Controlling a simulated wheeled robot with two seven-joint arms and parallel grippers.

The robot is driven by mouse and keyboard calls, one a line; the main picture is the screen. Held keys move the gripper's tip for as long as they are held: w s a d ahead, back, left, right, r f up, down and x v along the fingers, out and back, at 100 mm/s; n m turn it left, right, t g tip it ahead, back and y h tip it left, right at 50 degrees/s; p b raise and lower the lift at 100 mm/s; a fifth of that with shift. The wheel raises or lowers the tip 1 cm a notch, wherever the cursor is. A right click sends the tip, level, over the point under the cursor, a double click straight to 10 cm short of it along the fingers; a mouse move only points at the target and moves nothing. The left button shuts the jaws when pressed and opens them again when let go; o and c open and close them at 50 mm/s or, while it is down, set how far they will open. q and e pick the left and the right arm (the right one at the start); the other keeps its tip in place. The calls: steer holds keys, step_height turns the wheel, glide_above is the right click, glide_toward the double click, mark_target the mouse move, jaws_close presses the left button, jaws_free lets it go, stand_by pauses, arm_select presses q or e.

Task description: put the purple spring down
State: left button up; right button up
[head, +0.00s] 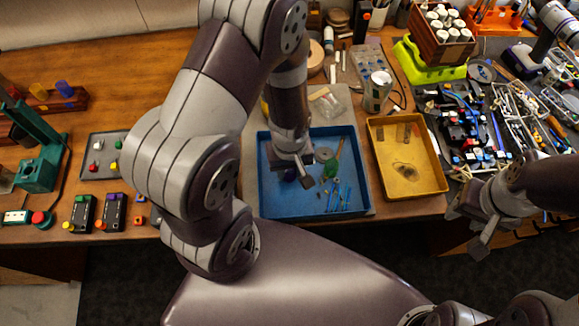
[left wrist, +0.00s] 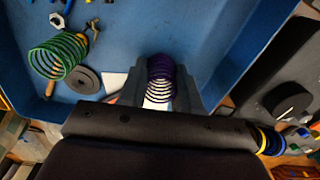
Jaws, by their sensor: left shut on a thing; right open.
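The purple spring (left wrist: 160,82) is between the fingers of my left gripper (left wrist: 160,95) in the left wrist view, and the jaws are shut on it. In the head view, my left gripper (head: 300,172) is over the blue tray (head: 262,190), and the spring (head: 290,174) shows only as a small dark purple spot. I cannot tell whether the spring touches the tray floor. My right gripper (head: 475,222) is open and empty at the right, beyond the table's front edge.
A yellow tray (head: 432,185) stands to the right. The right part of the table is crowded with tools. A dark tray (head: 84,170) lies at the left.

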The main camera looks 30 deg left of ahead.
arm_select(q)
steer(key=shift+w+a+f, duration=0.1)
steer(key=shift+w+a, duration=0.05)
steer(key=o, duration=1)
step_height(320, 180, up, 14)
steer(key=m+t, duration=0.1)
steer(key=m, duration=0.7)
steer(key=shift+a, duration=0.15)
